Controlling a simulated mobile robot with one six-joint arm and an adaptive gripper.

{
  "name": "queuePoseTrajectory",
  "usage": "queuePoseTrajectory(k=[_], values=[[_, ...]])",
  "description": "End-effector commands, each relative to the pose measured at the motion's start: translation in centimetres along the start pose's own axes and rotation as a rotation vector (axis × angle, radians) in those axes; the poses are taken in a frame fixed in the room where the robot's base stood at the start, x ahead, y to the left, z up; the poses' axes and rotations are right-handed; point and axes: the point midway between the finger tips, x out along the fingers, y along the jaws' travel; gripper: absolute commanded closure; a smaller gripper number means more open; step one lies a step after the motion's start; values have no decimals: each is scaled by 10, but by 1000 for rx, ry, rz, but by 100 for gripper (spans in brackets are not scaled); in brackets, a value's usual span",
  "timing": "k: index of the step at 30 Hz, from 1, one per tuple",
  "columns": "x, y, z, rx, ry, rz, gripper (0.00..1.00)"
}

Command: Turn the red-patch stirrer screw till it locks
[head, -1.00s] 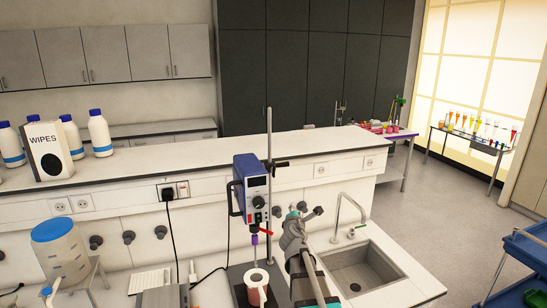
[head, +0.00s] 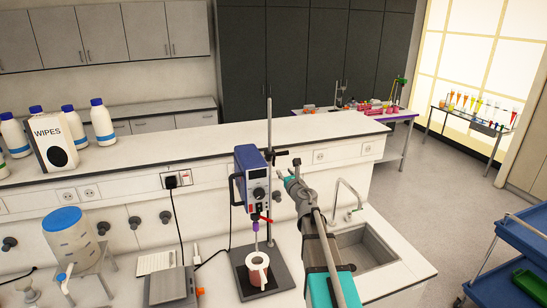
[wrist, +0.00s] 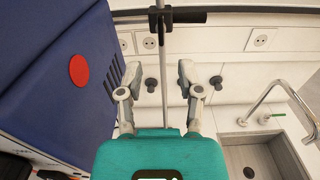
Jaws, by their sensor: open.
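My gripper (head: 287,172) is open and empty, just right of the stirrer and a little below the screw. In the wrist view its two fingers (wrist: 156,76) point up towards the rod, apart from the screw.
A raised white ledge (head: 220,152) runs behind.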

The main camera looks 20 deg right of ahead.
Motion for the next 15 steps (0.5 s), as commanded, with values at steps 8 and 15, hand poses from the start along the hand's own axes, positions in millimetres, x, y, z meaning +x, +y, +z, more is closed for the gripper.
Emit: queuePoseTrajectory(k=[8, 15], values=[[13, 0, 0, 2, 0, 0, 53], [42, -1, 0, 3, 0, 0, 53]])
